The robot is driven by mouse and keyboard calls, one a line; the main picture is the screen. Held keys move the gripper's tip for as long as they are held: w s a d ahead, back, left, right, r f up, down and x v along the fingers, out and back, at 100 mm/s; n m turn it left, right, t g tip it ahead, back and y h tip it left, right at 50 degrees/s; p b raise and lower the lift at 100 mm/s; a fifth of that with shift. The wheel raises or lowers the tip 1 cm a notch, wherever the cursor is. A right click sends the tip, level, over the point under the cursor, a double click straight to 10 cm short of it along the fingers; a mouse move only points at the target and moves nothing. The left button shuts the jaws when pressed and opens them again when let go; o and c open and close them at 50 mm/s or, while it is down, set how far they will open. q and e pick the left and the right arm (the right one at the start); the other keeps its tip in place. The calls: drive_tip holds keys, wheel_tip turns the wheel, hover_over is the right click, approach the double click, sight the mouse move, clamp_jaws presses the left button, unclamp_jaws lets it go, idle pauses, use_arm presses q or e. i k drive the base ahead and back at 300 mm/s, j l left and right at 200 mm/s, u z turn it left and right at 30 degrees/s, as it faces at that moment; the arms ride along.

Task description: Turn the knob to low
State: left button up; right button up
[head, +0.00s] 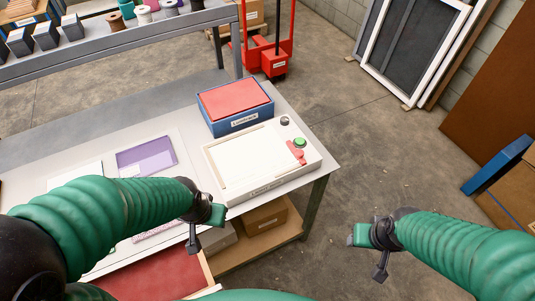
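A small dark grey knob (285,121) sits at the far right corner of a white, box-shaped press (262,163) on the table. Its setting is too small to read. A green button (299,142) and a red part (296,153) are on the press's right side, nearer me than the knob. My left gripper (206,230) is in front of the press's near left corner in the picture, fingers apart and empty. My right gripper (366,255) is open and empty over the floor, right of the table. Neither gripper appears to touch the press or knob.
A blue box with a red top (236,105) stands behind the press. A grey shelf (130,42) with spools runs along the back.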

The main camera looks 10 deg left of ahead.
sight(284, 119)
drive_tip(key=i+l+u, duration=0.45)
drive_tip(key=i+l, duration=0.4)
drive_tip(key=u, duration=1.2)
